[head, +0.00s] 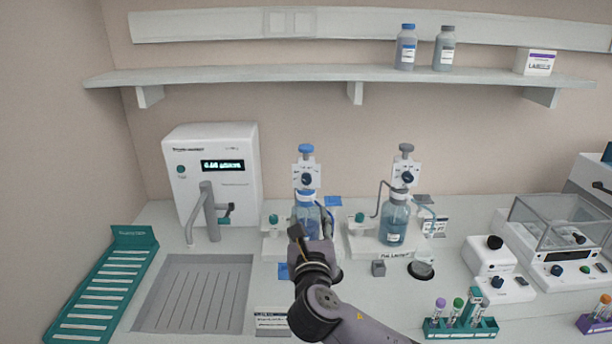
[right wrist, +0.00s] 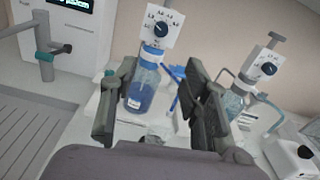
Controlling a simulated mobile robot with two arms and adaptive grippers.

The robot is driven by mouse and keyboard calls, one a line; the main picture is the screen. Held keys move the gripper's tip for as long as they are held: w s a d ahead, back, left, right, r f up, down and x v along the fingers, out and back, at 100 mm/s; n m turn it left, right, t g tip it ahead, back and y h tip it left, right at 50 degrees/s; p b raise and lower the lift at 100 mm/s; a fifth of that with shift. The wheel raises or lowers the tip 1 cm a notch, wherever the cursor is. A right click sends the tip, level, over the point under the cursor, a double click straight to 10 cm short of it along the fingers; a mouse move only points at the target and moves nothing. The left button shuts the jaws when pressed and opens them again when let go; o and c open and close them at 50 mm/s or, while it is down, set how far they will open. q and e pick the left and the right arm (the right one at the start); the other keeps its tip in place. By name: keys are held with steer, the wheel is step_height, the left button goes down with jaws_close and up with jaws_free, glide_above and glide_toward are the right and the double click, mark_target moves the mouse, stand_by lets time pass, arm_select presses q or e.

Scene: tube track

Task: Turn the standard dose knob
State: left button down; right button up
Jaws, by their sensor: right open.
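Two bottle dispensers stand on the bench, each with a dark dose knob on a white, scaled front plate. The blue-topped dispenser's knob (head: 306,179) is above a blue bottle; it also shows in the right wrist view (right wrist: 161,29). The grey-topped dispenser's knob (head: 407,177) is to the right, also seen in the right wrist view (right wrist: 269,69). I cannot read which one is the standard. My right gripper (right wrist: 158,98) is open and empty. Its fingers frame the blue bottle (right wrist: 145,85), below the left knob and apart from it. My left gripper is not in view.
A white unit with a display (head: 215,165) and a tap stands at the left. A grey drain mat (head: 195,290) and green rack (head: 105,290) lie before it. Tube racks (head: 461,325) and a clear-lidded machine (head: 555,235) are at the right. A shelf (head: 250,76) runs above.

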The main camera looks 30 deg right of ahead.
steer(key=p, duration=0.2)
glide_toward(307, 180)
steer(key=x, duration=0.2)
steer(key=p+x, duration=0.1)
steer(key=x, duration=0.3)
steer(key=shift+x, duration=1.05)
steer(key=shift+w+d+f, duration=0.1)
steer(key=shift+w, duration=0.2)
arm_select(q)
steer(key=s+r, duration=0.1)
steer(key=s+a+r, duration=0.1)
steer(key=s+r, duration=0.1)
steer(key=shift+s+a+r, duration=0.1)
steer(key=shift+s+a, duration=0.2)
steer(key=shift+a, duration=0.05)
arm_select(e)
steer(key=shift+c, duration=0.6)
